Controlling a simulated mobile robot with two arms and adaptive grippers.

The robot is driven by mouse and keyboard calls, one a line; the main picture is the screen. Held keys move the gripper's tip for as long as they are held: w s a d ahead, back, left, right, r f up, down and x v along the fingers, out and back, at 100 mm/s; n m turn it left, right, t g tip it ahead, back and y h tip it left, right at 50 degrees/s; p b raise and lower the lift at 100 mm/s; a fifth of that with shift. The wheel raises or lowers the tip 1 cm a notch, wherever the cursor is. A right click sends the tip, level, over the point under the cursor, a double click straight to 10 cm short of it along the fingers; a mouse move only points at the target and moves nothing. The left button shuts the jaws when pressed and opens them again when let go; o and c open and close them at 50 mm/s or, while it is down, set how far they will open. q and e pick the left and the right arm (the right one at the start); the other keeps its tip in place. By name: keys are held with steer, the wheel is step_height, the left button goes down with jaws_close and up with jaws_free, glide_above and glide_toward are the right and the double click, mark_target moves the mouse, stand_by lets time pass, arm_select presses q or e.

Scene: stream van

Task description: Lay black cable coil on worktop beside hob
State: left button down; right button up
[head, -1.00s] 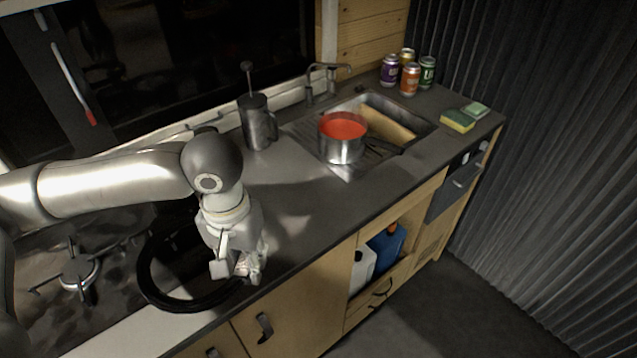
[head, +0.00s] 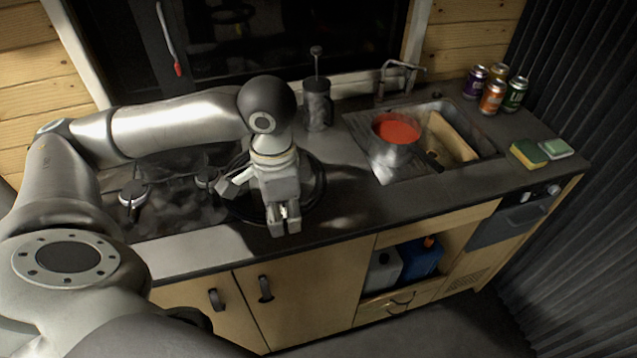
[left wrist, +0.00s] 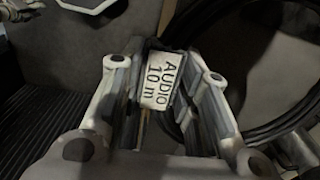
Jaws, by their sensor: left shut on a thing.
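The black cable coil (head: 318,187) is a wide ring behind and around my left gripper in the head view, partly hidden by it. My left gripper (head: 285,228) points down near the worktop's front edge. In the left wrist view the gripper (left wrist: 163,95) is shut at a white tag reading "AUDIO 10 m" (left wrist: 160,80), with the coil (left wrist: 285,128) to the right. The coil overlaps the right side of the hob (head: 165,205) and the worktop (head: 350,215) beside it. I cannot tell whether it touches the surface. My right gripper is not in view.
A dark press pot (head: 318,108) stands behind the coil. A pot of red soup (head: 395,150) stands by the sink (head: 475,135). Several cans (head: 492,97) and sponges (head: 530,153) are at the right. The worktop between coil and sink is bare.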

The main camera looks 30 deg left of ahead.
arm_select(q)
steer(key=w+f, duration=0.1)
steer(key=w, duration=0.1)
steer(key=w+d+f+p, duration=0.1)
steer(key=w, duration=0.2)
steer(key=w+f, duration=0.1)
steer(key=w, duration=0.2)
steer(key=shift+w+d+f+p, duration=0.2)
steer(key=shift+d+p, duration=0.1)
steer(key=shift+d, duration=0.05)
glide_above(331, 221)
steer(key=f, duration=0.3)
steer(key=f+p, duration=0.1)
steer(key=f, duration=0.1)
steer(key=shift+s+a, duration=0.1)
steer(key=shift+s, duration=0.3)
steer(key=shift+w+f, duration=0.5)
steer(key=shift+f, duration=0.2)
step_height(331, 221, down, 2)
steer(key=shift+s+f+p, duration=0.1)
steer(key=shift+p, duration=0.6)
steer(key=shift+f, duration=0.35)
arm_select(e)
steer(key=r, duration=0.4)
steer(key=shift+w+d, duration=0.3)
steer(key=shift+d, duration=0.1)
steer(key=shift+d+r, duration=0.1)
